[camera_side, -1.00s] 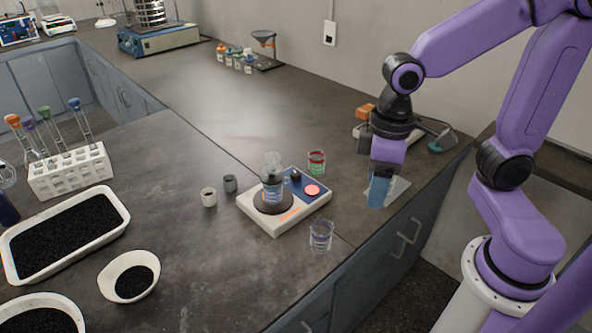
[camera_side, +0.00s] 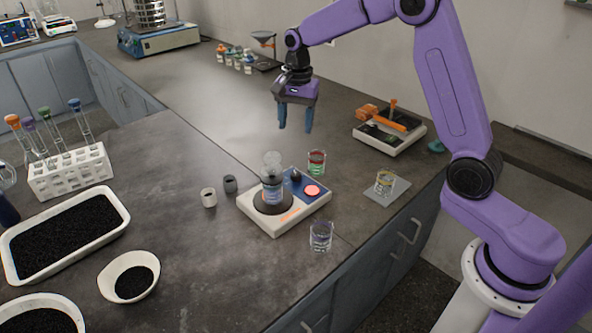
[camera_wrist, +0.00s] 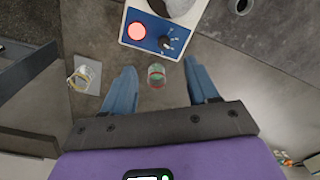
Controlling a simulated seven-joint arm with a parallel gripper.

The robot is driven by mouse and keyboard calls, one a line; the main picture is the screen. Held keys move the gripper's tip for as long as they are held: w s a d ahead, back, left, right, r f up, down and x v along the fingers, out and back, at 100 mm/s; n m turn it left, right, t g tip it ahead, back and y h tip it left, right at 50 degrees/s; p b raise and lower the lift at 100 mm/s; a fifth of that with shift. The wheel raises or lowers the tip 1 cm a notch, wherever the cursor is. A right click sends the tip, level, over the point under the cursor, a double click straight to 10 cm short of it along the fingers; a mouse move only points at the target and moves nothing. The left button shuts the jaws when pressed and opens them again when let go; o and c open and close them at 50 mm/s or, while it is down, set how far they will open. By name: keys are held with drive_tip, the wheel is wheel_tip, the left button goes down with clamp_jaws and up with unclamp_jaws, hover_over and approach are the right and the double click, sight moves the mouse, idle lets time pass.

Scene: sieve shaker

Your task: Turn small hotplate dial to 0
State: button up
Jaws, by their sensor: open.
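The small hotplate (camera_side: 301,207) is a white unit with a round dark plate and a blue control panel. A flask (camera_side: 272,187) of bluish liquid stands on its plate. The black dial (camera_side: 295,175) and a round red light (camera_side: 312,190) sit on the panel. In the wrist view the dial (camera_wrist: 165,43) is clear, with white marks around it, beside the red light (camera_wrist: 137,31). My gripper (camera_side: 296,130) is open and empty, pointing down in the air behind the hotplate. In the wrist view its blue fingers (camera_wrist: 163,78) are apart, with the dial beyond them.
A beaker with red and green contents (camera_side: 316,162) stands behind the hotplate, near the dial. A clear beaker (camera_side: 321,236) stands in front, and another beaker (camera_side: 385,183) on a grey pad to the right. Two small cups (camera_side: 209,197) stand left.

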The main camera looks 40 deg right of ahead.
sight(296, 173)
drive_tip(key=f, duration=0.6)
drive_tip(key=w+d+f+m, duration=0.1)
drive_tip(key=f, duration=0.5)
drive_tip(key=w+d+f+m, duration=0.1)
drive_tip(key=f, duration=0.5)
drive_tip(key=shift+w+d+f, duration=0.1)
drive_tip(key=shift+w+d, duration=0.15)
drive_tip(key=c, duration=1)
